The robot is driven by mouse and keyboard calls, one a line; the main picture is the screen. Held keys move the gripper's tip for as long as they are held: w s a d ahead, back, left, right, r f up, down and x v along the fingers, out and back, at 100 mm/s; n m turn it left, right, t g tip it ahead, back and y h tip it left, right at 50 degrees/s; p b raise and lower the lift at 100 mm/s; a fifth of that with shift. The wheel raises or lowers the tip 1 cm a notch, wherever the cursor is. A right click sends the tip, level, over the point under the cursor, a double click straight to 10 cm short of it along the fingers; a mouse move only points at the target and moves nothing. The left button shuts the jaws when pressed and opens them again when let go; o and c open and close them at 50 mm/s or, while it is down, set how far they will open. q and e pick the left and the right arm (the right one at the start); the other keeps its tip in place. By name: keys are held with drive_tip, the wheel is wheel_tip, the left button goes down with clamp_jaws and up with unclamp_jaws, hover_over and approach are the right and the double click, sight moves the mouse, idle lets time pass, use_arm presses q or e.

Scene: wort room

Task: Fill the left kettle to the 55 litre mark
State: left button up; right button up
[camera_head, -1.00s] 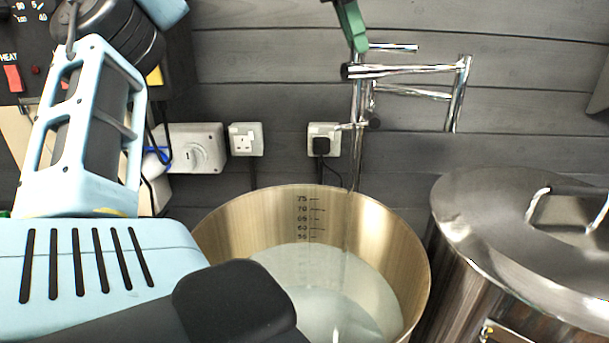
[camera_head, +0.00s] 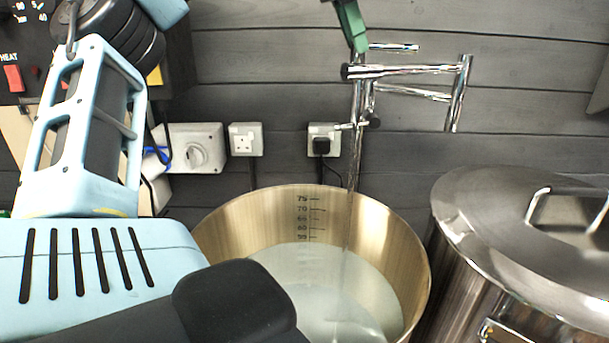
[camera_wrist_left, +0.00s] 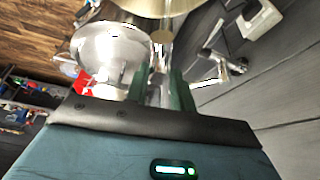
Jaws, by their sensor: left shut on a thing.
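The left kettle (camera_head: 225,225) is open, with a brass-coloured inner wall and a scale running up to 75. The water (camera_head: 300,265) inside has its far edge just below the lowest legible mark, which appears to be 55. A thin stream (camera_head: 350,205) runs from the chrome tap (camera_head: 405,70) into the kettle. My left gripper (camera_head: 352,28) has green fingers at the top of the tap, by its lever. In the left wrist view the gripper (camera_wrist_left: 161,88) is shut on the tap handle, mostly hidden between its fingers. My right gripper is not in view.
A second steel kettle with a lid (camera_head: 480,205) stands to the right, close beside the left kettle. Sockets (camera_head: 246,139) and a rotary switch (camera_head: 197,153) are on the grey plank wall behind. A control panel (camera_head: 20,50) is at the upper left.

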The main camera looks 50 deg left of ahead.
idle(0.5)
use_arm(q)
drive_tip(key=shift+s+d+r+n+t+y+p, duration=0.1)
drive_tip(key=shift+n+t+y+p, duration=0.05)
drive_tip(key=shift+n, duration=0.35)
drive_tip(key=shift+s+d+r+n+t+y+p, duration=0.1)
drive_tip(key=shift+n+t+y+p, duration=0.05)
drive_tip(key=shift+n, duration=0.35)
drive_tip(key=shift+w+f+n, duration=0.15)
drive_tip(key=shift+n, duration=0.55)
idle(5.8)
